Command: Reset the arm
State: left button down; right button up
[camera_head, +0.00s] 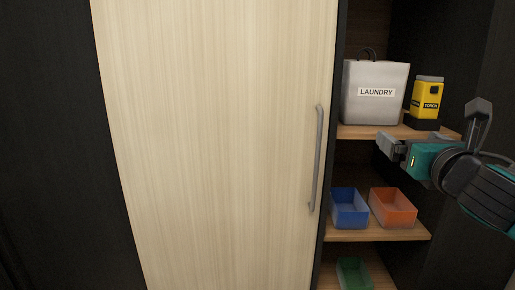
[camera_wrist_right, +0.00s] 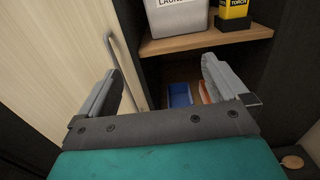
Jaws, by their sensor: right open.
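My right gripper (camera_head: 388,143) is at the right side of the head view, in front of the open shelves. In the right wrist view its two fingers (camera_wrist_right: 160,88) stand wide apart with nothing between them. The gripper is near the height of the upper shelf and apart from the objects there. My left gripper is in neither view.
A pale wooden door (camera_head: 215,140) with a grey handle (camera_head: 317,160) fills the middle. Shelves hold a white laundry bag (camera_head: 374,107), a yellow torch (camera_head: 427,100), and blue (camera_head: 348,212), orange (camera_head: 393,213) and green (camera_head: 353,275) bins. Dark panels flank them.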

jog(key=s+a+f+m+g+y, duration=0.1)
jog(key=a+f+m, duration=0.25)
jog(key=f, duration=0.45)
jog(key=s+a+f+m+g+y, duration=0.1)
jog(key=a+f+m+g+y, duration=0.15)
jog(key=f+m, duration=0.4)
jog(key=s+a+f+m+y, duration=0.1)
jog(key=s+a+f+m, duration=0.15)
jog(key=f, duration=0.75)
jog(key=s+a+f+m+g+h, duration=0.2)
jog(key=s+f+m+g, duration=0.1)
jog(key=s+f+m, duration=1.6)
notch_tip(320, 180, down, 3)
jog(key=shift+r+m+g, duration=0.1)
jog(key=shift+m+g, duration=0.25)
jog(key=shift+m, duration=0.4)
jog(key=shift+a, duration=0.1)
